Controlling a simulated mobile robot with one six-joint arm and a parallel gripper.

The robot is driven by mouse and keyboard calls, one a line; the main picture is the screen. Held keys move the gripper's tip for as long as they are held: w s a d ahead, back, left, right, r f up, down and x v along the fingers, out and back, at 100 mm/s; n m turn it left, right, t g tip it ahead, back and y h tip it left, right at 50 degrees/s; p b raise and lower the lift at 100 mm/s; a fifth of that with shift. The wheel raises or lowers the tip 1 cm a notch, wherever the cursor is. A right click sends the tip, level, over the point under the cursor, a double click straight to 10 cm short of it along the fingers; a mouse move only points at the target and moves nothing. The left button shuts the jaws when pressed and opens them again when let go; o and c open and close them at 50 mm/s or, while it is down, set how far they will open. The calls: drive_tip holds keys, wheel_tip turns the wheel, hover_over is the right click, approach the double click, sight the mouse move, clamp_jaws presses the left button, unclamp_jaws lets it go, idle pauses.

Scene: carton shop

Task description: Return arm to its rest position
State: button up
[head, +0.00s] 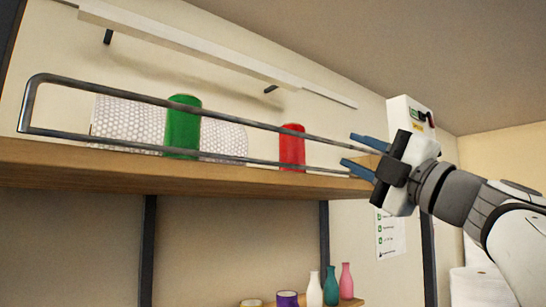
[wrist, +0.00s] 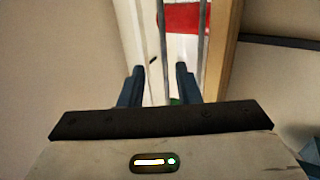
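My gripper (head: 358,156) is at the right end of the wooden shelf (head: 230,180) in the head view, with its two blue fingers apart and pointing left. Nothing shows between the fingers. In the wrist view, the gripper (wrist: 160,72) is also open, with shelf and rail beyond the fingertips. The arm reaches in from the right of the head view. A red cylinder (head: 292,147) stands on the shelf left of the fingers, apart from them. It also shows in the wrist view (wrist: 185,18).
A metal rail (head: 250,124) runs along the shelf front, close to my fingers. Below, a lower shelf (head: 350,303) holds small bottles (head: 331,286) and a purple roll (head: 287,299). A wall box (head: 410,110) is behind my wrist.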

idle(0.3)
drive_tip(key=w+d+f+m+t+h, duration=0.25)
drive_tip(key=d+f+m+h, duration=0.2)
drive_tip(key=m+h, duration=0.3)
drive_tip(key=w+d+f+m+t+h, duration=0.1)
drive_tip(key=w+d+f+m+h, duration=0.25)
drive_tip(key=f+m+h, duration=0.35)
wheel_tip(320, 180, down, 18)
drive_tip(key=w+m+g+h, duration=0.1)
drive_tip(key=m+g+h, duration=0.3)
drive_tip(key=m+g, duration=0.35)
drive_tip(key=s+a+f+m+g+y, duration=0.1)
drive_tip(key=s+a+f+g, duration=0.2)
drive_tip(key=s+f, duration=0.3)
drive_tip(key=s+a+f+m+g+y, duration=0.1)
drive_tip(key=s+f+g, duration=0.4)
drive_tip(key=f, duration=0.8)
drive_tip(key=s+a+f+m+g+y, duration=0.1)
drive_tip(key=s+a+f+g+y, duration=0.1)
drive_tip(key=s+a+f+g, duration=0.2)
drive_tip(key=s+a+f, duration=0.1)
drive_tip(key=s+f, duration=0.2)
drive_tip(key=f, duration=0.2)
drive_tip(key=shift+a+f, duration=0.2)
drive_tip(key=shift+f, duration=0.1)
